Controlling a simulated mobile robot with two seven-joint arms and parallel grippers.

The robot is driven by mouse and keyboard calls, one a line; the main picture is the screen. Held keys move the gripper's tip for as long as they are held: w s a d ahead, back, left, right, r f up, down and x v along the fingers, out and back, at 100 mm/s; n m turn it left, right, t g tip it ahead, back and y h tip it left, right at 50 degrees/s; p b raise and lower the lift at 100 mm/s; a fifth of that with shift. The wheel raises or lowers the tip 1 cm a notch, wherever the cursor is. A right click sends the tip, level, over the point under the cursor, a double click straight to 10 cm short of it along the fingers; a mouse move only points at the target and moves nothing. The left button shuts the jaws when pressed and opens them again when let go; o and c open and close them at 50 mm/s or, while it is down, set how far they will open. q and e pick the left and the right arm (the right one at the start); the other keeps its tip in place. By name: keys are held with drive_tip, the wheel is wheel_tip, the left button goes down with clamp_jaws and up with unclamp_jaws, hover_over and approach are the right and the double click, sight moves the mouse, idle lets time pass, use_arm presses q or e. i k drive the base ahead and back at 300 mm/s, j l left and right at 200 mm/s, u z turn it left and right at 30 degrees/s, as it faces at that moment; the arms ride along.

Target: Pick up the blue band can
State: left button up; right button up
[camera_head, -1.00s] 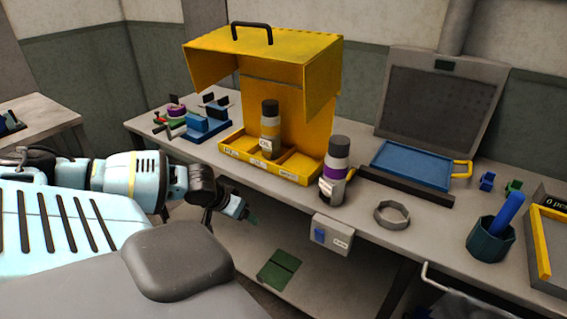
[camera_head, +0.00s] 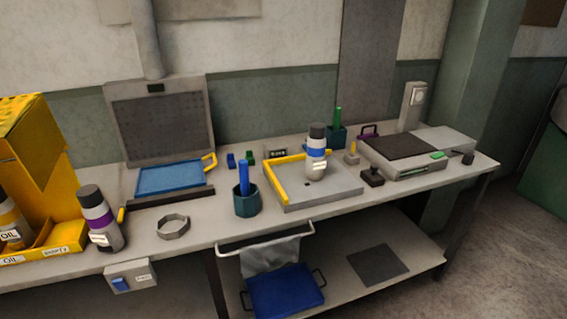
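The blue band can (camera_head: 316,153) stands upright on a grey plate with a yellow edge guide (camera_head: 270,184) on the bench, right of the middle in the head view. It has a dark cap, a blue band and a white label on a grey body. A similar can with a purple band (camera_head: 100,219) stands at the left, beside the yellow cabinet (camera_head: 45,140). Neither of my grippers is in view.
A dark green cup with a blue handle (camera_head: 245,199) stands left of the plate, near a metal ring (camera_head: 173,226). A grey machine (camera_head: 415,152) and small black-knobbed block (camera_head: 372,177) stand right of the can. A rail with a cloth (camera_head: 270,255) hangs off the bench front.

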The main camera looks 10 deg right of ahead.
sight(315, 161)
drive_tip(key=i+l+u, duration=0.1)
drive_tip(key=l, duration=0.4)
drive_tip(key=i+l, duration=0.25)
drive_tip(key=l, duration=0.3)
drive_tip(key=i+l+u, duration=0.15)
drive_tip(key=l, duration=0.35)
drive_tip(key=i+l+u, duration=0.1)
drive_tip(key=l, duration=0.45)
drive_tip(key=i+l+u, duration=0.1)
drive_tip(key=l, duration=0.45)
drive_tip(key=i+l, duration=0.25)
drive_tip(key=l, duration=0.3)
drive_tip(key=i+l+u, duration=0.15)
drive_tip(key=l, duration=0.4)
drive_tip(key=k, duration=0.05)
